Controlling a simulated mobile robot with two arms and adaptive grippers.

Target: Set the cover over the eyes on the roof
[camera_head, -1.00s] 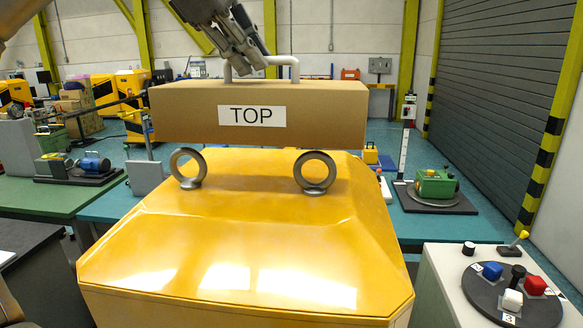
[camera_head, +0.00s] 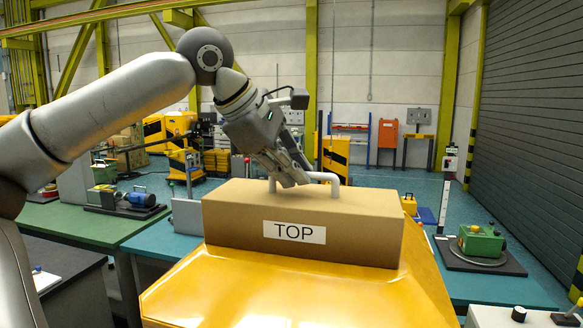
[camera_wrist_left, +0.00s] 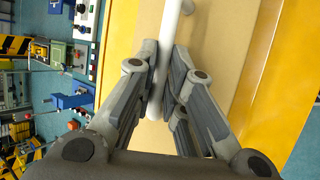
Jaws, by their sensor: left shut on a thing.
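The cover (camera_head: 355,232) is a brown box with a white TOP label on its front and a white handle (camera_head: 333,182) on its top. It sits level on or just above the yellow roof (camera_head: 300,297); I cannot tell if it touches all along. The eyes are out of sight, hidden by the cover. My left gripper (camera_head: 291,178) is shut on the handle from above. In the left wrist view my left gripper (camera_wrist_left: 163,62) has its fingers on both sides of the handle (camera_wrist_left: 170,25), above the cover top (camera_wrist_left: 218,50). My right gripper is not in view.
A green table (camera_head: 85,222) with a blue motor stands at left, and a teal table (camera_head: 165,240) behind the roof. A green device (camera_head: 482,242) on a dark board stands at right. A pale cabinet (camera_head: 500,318) is at the lower right. The space above the cover is clear apart from my arm.

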